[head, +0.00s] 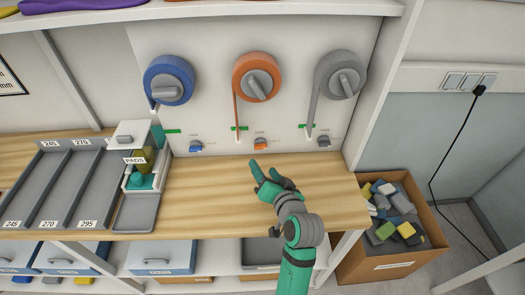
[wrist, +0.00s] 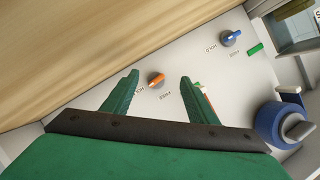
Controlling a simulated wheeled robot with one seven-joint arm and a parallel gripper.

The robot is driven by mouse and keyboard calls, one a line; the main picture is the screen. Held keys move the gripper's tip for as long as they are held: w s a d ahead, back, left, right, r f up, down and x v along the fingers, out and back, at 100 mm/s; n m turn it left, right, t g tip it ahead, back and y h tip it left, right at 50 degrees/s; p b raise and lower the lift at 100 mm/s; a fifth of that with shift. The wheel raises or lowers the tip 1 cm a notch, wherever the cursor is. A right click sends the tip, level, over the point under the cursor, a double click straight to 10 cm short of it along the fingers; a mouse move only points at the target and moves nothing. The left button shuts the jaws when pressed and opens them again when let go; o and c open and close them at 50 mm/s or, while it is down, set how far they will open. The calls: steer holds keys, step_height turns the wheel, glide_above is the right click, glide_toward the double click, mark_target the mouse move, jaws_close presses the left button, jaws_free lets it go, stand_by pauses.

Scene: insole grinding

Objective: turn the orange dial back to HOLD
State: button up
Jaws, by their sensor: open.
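The orange dial (head: 260,144) is a small knob low on the white back panel, below the large orange wheel (head: 243,85). In the wrist view the orange dial (wrist: 156,79) shows between my two green fingertips, with small labels on either side. The lettering is too small to read surely, so I cannot tell which mark the dial points to. My gripper (head: 263,170) is open and empty, over the wooden bench just below the dial. In the wrist view my gripper (wrist: 160,79) has its fingers spread, with the dial seen beyond them; contact is not visible.
A blue dial (head: 196,147) is to the left and a grey dial (head: 323,141) to the right, under a blue wheel (head: 168,80) and a grey wheel (head: 342,75). A pads dispenser (head: 135,158) stands left on the bench (head: 205,205). A cardboard box (head: 390,262) of blocks stands right.

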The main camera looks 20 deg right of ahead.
mark_target(261, 147)
step_height(261, 147, up, 5)
steer(key=a+n+g+h, duration=0.1)
steer(key=a+n+h, duration=0.1)
steer(key=n+h, duration=0.25)
steer(key=shift+n+g, duration=0.3)
steer(key=shift+n, duration=0.15)
steer(key=x, duration=0.9)
steer(key=shift+w+d+f, duration=0.15)
steer(key=shift+d+f, duration=0.2)
steer(key=shift+f, duration=0.05)
steer(key=shift+w+d, duration=0.1)
steer(key=shift+d, duration=0.05)
